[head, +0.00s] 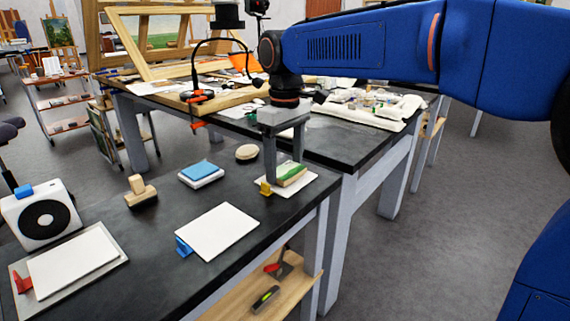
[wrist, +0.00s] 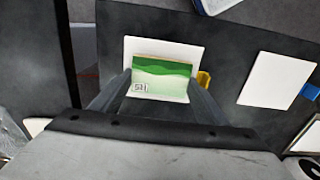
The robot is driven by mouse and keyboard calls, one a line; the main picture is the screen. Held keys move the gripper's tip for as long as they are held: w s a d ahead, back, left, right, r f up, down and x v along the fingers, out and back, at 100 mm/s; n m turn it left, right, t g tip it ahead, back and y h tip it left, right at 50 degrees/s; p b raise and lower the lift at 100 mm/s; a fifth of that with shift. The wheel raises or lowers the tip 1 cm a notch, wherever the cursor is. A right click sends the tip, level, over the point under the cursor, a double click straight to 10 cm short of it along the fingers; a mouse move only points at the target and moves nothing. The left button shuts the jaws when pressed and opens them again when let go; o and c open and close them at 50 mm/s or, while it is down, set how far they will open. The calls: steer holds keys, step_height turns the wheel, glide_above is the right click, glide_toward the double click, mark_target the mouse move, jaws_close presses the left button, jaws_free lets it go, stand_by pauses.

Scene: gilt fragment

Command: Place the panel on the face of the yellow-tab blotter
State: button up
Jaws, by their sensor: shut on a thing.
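The panel (head: 291,175) is a small slab with a green painted landscape on it. My gripper (head: 284,172) is shut on it, one finger at each side. In the wrist view the panel (wrist: 162,80) lies between the fingertips (wrist: 160,88). The yellow-tab blotter (head: 300,186) is a white square with a yellow tab (head: 266,188). The panel is over the blotter's face; I cannot tell whether it touches. In the wrist view the blotter (wrist: 140,44) shows beyond the panel, with its yellow tab (wrist: 203,79) to the right.
A blue-tab white blotter (head: 217,232) and a red-tab one (head: 75,262) lie on the dark bench. A blue-topped block (head: 200,172), a round pad (head: 247,153), a wooden-handled block (head: 141,193) and a white box with a black disc (head: 42,215) stand there too.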

mark_target(285, 170)
steer(key=shift+f, duration=0.15)
steer(key=o, duration=1.1)
steer(key=shift+f, duration=0.1)
steer(key=shift+o, duration=0.2)
step_height(285, 170, up, 12)
